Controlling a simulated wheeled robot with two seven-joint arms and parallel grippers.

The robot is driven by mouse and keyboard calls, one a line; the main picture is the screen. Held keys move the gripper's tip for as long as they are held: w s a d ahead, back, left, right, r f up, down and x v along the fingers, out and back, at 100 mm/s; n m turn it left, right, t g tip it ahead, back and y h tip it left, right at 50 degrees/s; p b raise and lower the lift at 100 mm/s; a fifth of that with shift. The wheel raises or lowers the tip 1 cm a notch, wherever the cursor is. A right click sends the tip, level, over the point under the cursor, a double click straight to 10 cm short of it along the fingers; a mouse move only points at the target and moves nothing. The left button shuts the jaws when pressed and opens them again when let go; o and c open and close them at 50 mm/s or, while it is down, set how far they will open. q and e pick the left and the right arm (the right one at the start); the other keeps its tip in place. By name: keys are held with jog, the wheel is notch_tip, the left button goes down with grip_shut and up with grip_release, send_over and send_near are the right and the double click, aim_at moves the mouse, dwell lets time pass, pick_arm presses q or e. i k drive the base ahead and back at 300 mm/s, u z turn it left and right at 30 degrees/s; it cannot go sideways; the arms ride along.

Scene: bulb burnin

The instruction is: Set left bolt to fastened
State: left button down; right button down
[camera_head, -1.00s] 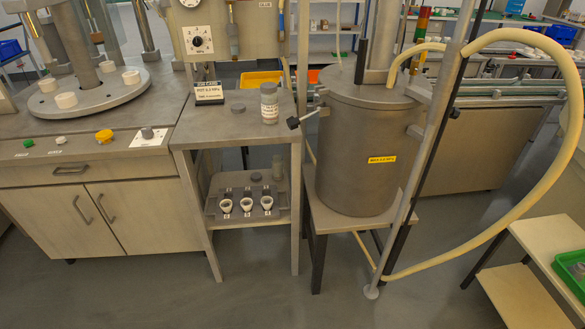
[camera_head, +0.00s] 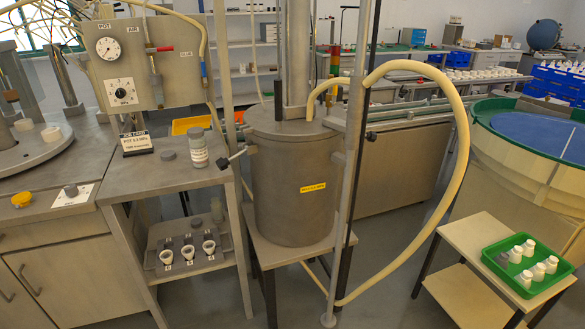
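A grey cylindrical pot (camera_head: 294,205) with a flat lid (camera_head: 290,123) stands on a low stand in the middle of the view. A bolt with a black-tipped handle (camera_head: 234,157) sticks out to the left from the pot's upper left side, near the lid rim. Its tip points left and slightly down. I cannot tell from here how tight it is. A fitting on the pot's right side is partly hidden by an upright pole. Neither of my grippers is in view.
A grey side table (camera_head: 170,180) left of the pot bears a small labelled jar (camera_head: 198,148) and a sign (camera_head: 136,143). A cream hose (camera_head: 455,200) loops right of the pot. A green tray (camera_head: 520,267) with white bottles sits at lower right. Floor shows between.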

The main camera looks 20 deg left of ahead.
aim_at(222, 163)
jog(key=z, duration=0.4)
jog(key=i, duration=0.8)
jog(key=u, duration=0.6)
jog(key=i, duration=0.65)
jog(key=u, duration=0.55)
